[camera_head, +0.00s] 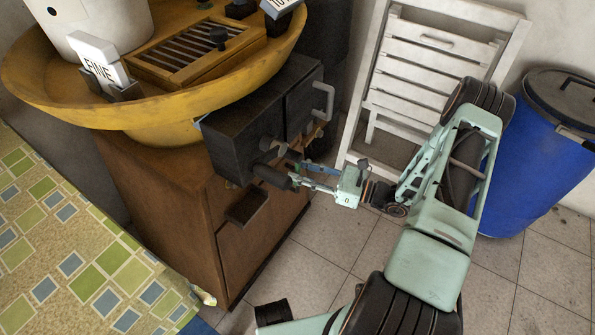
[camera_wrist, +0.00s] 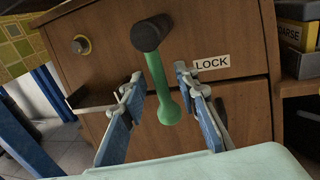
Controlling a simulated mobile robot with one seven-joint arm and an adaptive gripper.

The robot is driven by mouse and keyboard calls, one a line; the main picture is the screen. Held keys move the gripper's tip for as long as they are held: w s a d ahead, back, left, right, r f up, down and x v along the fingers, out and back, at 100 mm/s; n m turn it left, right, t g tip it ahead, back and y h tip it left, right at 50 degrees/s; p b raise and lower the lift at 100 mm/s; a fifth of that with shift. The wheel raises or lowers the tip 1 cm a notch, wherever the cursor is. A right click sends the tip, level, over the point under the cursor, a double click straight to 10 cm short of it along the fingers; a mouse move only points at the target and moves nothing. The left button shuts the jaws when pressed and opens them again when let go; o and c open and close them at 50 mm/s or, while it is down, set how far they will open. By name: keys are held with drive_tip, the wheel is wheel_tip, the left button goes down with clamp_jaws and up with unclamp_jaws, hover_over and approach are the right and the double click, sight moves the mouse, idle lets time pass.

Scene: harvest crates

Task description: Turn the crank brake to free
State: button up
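The crank brake shows in the wrist view as a green lever (camera_wrist: 160,85) on a dark round pivot (camera_wrist: 150,34), on a brown wooden front. The lever hangs down, tilted slightly right at its lower end. A white LOCK sign (camera_wrist: 212,62) is right of the pivot; no FREE sign shows. My gripper (camera_wrist: 158,76) is open, with one finger on each side of the lever and gaps between. In the head view my gripper (camera_head: 298,174) is beside the dark box on the wooden cabinet (camera_head: 235,240); the lever is hard to make out there.
A yellow round basin (camera_head: 75,98) tops the cabinet. A dark box (camera_head: 245,125) with a light handle (camera_head: 324,100) juts out above my gripper. A white folding chair (camera_head: 420,70) and blue barrel (camera_head: 535,150) stand behind my arm. A patterned cloth (camera_head: 70,240) is at left.

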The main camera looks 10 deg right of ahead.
drive_tip(key=shift+w+a, duration=0.35)
drive_tip(key=shift+a, duration=0.15)
clamp_jaws()
